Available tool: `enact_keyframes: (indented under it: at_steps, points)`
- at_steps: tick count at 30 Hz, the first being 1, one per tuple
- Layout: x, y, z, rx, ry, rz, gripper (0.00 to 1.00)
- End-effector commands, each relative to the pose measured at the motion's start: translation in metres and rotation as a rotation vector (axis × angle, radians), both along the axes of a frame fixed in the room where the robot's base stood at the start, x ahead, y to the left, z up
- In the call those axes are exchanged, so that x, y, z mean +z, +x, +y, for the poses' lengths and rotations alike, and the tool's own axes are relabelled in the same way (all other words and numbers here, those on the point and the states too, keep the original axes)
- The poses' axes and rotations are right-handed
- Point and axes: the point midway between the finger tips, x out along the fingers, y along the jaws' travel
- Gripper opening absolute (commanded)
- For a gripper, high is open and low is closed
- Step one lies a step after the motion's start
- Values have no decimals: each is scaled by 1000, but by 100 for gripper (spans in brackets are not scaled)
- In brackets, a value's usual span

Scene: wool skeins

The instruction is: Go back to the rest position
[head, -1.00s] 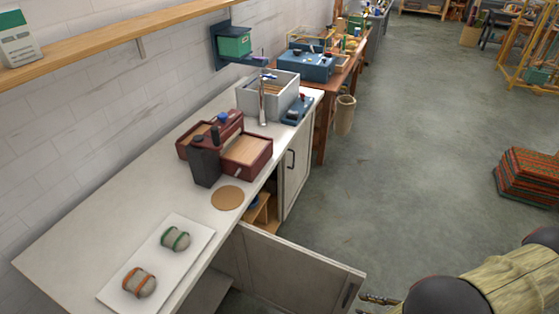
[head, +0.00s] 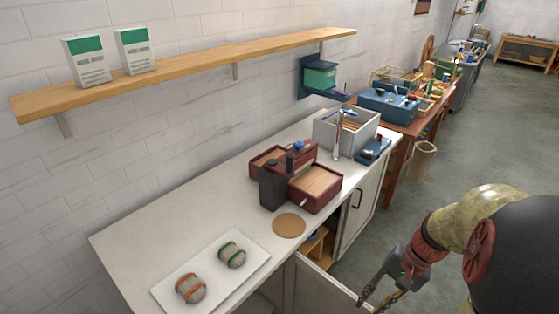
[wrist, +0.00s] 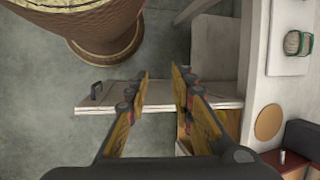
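My gripper (head: 376,300) hangs low at the right of the counter, beside the open cabinet door. In the wrist view my gripper (wrist: 161,72) has its two fingers spread apart with nothing between them; the open door (wrist: 115,95) lies below. Two grey wool skeins lie on a white board (head: 253,269) on the counter. One has an orange band (head: 190,289) and the other a green band (head: 231,254). The green-banded skein also shows in the wrist view (wrist: 298,43). Both are well apart from my gripper.
The cabinet door (head: 327,288) stands open into the floor space near my gripper. A dark red box (head: 316,188), a round cork mat (head: 289,225) and a grey sink bin (head: 345,132) are on the counter. A wooden shelf (head: 200,68) runs along the wall. The floor (head: 480,150) at right is open.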

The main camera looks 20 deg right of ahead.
Motion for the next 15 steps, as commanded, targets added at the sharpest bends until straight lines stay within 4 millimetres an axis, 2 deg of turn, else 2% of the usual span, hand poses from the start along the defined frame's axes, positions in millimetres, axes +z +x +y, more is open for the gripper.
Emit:
enact_keyframes:
  at_steps: [1, 6, 15]
  points:
    - [12, 8, 12, 66, -49, -20, 24]
    - [48, 24, 47, 265, -199, -90, 24]
    - [108, 35, 116, 590, -438, -285, 24]
